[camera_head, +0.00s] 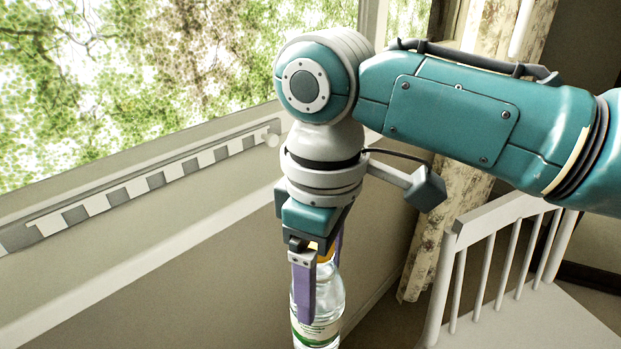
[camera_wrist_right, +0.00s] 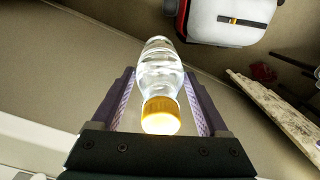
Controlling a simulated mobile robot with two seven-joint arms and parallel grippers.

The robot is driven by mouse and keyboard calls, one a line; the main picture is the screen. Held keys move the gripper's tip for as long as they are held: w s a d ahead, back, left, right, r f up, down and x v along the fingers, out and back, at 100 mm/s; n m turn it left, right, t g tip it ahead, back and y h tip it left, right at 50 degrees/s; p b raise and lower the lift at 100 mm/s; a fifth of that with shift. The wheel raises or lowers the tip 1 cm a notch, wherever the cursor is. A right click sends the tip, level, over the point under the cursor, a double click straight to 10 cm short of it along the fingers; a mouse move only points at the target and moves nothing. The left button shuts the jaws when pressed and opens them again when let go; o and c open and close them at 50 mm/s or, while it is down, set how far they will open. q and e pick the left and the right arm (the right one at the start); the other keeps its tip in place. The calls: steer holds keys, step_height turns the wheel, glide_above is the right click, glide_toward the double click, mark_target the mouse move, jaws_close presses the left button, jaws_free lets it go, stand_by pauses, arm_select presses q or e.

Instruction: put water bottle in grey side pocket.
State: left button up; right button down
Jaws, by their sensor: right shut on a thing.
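The clear water bottle (camera_head: 322,300) has an orange cap and a white and green label; it hangs upright below my right gripper (camera_head: 318,285). The gripper's purple fingers are shut on the bottle's upper part. The right wrist view shows the bottle (camera_wrist_right: 160,68) cap-first between the two fingers of my right gripper (camera_wrist_right: 160,85). A light grey and red suitcase or bag (camera_wrist_right: 232,18) lies at the top of that view, apart from the bottle. I cannot tell a side pocket on it for certain. My left gripper is not in view.
A white slatted chair (camera_head: 510,270) stands at the right in the head view. A wall with a window ledge (camera_head: 150,185) runs along the left, and a curtain (camera_head: 430,225) hangs behind. Bare floor shows around the bottle in the wrist view.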

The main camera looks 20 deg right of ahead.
steer(key=s+d+f+n+b, duration=0.15)
steer(key=s+f+b, duration=0.4)
steer(key=f, duration=0.75)
steer(key=s+f+n+b, duration=0.25)
steer(key=f+b, duration=0.55)
steer(key=f, duration=0.4)
steer(key=s+d+f+n+b, duration=0.1)
steer(key=s+f+n+b, duration=0.25)
steer(key=f+b, duration=0.65)
step_height(320, 180, down, 31)
steer(key=b, duration=2)
steer(key=shift+s, duration=0.15)
steer(key=shift+c, duration=0.8)
jaws_free()
steer(key=shift+a+m, duration=0.1)
steer(key=shift+m, duration=0.15)
step_height(320, 180, up, 12)
steer(key=p, duration=1)
steer(key=shift+r+p, duration=0.2)
steer(key=shift+p, duration=0.2)
